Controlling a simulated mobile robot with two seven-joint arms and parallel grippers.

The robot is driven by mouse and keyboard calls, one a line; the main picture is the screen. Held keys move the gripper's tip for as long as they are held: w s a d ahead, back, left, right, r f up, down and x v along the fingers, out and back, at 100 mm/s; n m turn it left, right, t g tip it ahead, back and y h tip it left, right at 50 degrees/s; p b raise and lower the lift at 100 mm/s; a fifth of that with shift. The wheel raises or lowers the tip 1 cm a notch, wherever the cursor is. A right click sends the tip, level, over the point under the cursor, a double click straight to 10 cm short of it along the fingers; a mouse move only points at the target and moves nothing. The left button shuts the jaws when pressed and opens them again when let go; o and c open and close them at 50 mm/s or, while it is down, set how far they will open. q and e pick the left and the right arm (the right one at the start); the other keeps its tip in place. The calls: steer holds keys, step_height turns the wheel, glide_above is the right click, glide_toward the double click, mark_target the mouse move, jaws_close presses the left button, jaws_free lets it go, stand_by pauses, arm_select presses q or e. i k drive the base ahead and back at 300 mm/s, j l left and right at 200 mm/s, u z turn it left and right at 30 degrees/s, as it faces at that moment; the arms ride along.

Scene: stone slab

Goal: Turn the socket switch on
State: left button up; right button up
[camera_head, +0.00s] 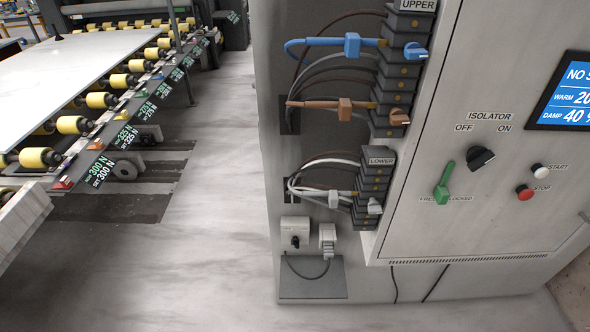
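A small pale socket box (295,228) with a black rotary knob (295,241) is mounted low on the side of the grey cabinet. The knob looks roughly upright, but it is too small to read its position. Next to it on the right is a pale plug or connector (327,238). A dark cable (308,276) loops below the two. Neither of my grippers shows in the head view.
The cabinet front (480,215) holds an isolator knob (480,158), a green lever (443,182), start (539,171) and stop (525,192) buttons and a blue display (572,97). Coloured cables stick out above the socket. A roller conveyor (100,100) stands left; floor between is clear.

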mark_target(295, 242)
steer(key=i+l+u, duration=0.5)
steer(key=l, duration=0.35)
steer(key=i+j, duration=0.15)
steer(key=j, duration=0.2)
steer(key=i+j, duration=0.15)
steer(key=j, duration=0.2)
steer(key=i+j, duration=0.15)
steer(key=j, duration=0.15)
steer(key=i+j, duration=0.15)
steer(key=j, duration=0.2)
steer(key=z, duration=0.05)
